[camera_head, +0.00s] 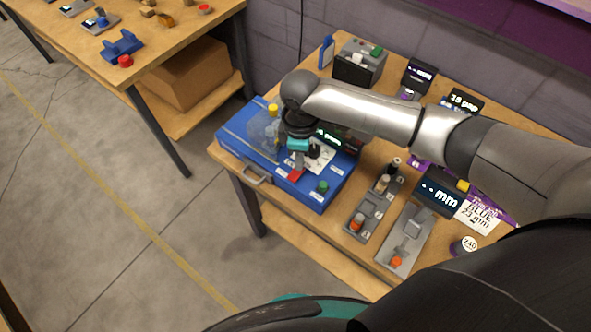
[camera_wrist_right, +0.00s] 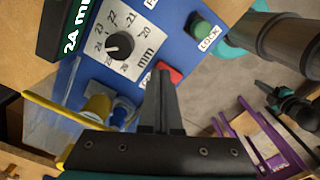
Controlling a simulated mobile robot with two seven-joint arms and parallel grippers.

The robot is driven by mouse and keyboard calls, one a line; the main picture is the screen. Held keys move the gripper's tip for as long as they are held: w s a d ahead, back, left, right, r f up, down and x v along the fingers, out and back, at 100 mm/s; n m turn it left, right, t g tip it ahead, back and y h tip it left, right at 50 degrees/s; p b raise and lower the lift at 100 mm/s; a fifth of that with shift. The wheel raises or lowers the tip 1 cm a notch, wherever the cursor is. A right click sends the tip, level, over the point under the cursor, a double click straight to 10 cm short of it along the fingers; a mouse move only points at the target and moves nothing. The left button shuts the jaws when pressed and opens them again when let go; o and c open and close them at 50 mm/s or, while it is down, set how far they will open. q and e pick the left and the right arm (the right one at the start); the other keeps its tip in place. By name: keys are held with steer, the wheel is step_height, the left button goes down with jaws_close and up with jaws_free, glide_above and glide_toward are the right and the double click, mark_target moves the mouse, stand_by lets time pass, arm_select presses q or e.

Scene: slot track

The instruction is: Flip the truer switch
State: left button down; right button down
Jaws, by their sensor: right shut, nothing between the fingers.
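The blue truer box (camera_head: 318,196) stands at the left front of the bench. A red switch (camera_head: 295,175) sits on its top; it also shows in the right wrist view (camera_wrist_right: 170,74). My right gripper (camera_head: 297,163) is shut and empty, pointing down at the box. In the right wrist view its fingertips (camera_wrist_right: 160,76) are right beside the red switch; I cannot tell whether they touch.
A black dial (camera_wrist_right: 119,45) with numbers, a display (camera_wrist_right: 78,30) reading 24 mm and a green LOCK knob (camera_wrist_right: 201,25) surround the switch. Grey trays (camera_head: 405,240) with orange knobs stand to the right. The second bench (camera_head: 150,60) is at the far left.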

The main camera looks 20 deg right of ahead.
steer(key=shift+f+b, duration=0.3)
steer(key=shift+f, duration=0.3)
steer(key=shift+s, duration=0.1)
step_height(320, 180, up, 7)
steer(key=p, duration=0.8)
steer(key=shift+p, duration=0.3)
stand_by(0.5)
